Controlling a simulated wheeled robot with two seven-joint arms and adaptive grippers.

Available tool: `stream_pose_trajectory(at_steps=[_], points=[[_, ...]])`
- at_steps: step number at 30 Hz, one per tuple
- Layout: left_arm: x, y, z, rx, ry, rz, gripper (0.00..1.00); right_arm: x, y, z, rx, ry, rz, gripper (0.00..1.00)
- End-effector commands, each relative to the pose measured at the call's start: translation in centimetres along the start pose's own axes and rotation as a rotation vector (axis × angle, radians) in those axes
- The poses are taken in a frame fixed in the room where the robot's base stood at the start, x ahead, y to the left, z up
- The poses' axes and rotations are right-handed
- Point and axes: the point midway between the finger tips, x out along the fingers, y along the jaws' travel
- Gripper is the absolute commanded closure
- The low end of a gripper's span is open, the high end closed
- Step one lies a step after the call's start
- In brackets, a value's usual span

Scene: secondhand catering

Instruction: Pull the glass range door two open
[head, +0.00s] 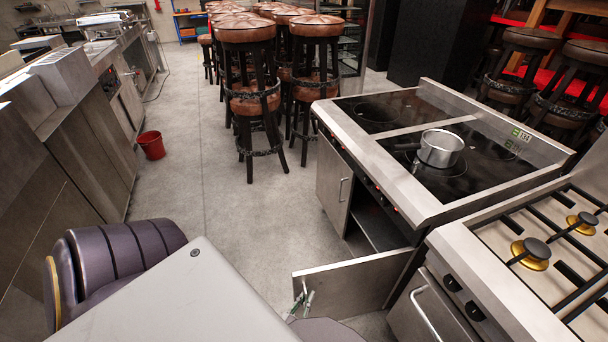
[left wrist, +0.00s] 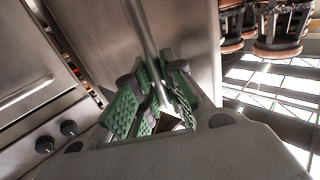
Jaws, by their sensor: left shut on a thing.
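The glass-top range (head: 400,215) stands right of centre in the head view. Its nearer door, glass range door two (head: 358,282), stands swung out, and a dark compartment (head: 380,222) shows behind it. My left gripper (head: 304,300) is at this door's free end, small and partly hidden in the head view. In the left wrist view, the green-padded fingers (left wrist: 155,103) are shut around the door's metal bar handle (left wrist: 148,50), with the door panel (left wrist: 190,45) behind. The range's other door (head: 332,185) looks shut. My right gripper is not in view.
A pot (head: 440,148) stands on the glass top. A gas range (head: 500,270) adjoins at right, close to the open door. Bar stools (head: 250,90) stand behind. A red bucket (head: 151,145) sits by the left counter (head: 85,140). The floor (head: 215,195) between is clear.

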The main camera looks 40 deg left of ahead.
Motion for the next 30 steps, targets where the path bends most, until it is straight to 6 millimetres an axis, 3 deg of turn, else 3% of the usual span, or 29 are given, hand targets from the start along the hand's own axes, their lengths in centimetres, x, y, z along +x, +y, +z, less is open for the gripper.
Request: stream_pose_trajectory(at_steps=[14,15,20,27,30], points=[[-0.5,0.5,-0.1,-0.001,0.003,0.000,1.00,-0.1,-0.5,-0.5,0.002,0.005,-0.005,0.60],[-0.5,0.5,-0.1,-0.001,0.003,-0.001,0.88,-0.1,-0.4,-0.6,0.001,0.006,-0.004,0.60],[-0.5,0.5,-0.1,0.000,0.002,-0.001,0.67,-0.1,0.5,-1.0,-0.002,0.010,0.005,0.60],[-0.5,0.4,0.0,0.000,0.001,-0.002,0.66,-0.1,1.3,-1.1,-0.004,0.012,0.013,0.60],[-0.6,0.4,-0.1,0.000,0.001,-0.002,0.66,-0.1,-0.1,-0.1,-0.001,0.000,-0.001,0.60]])
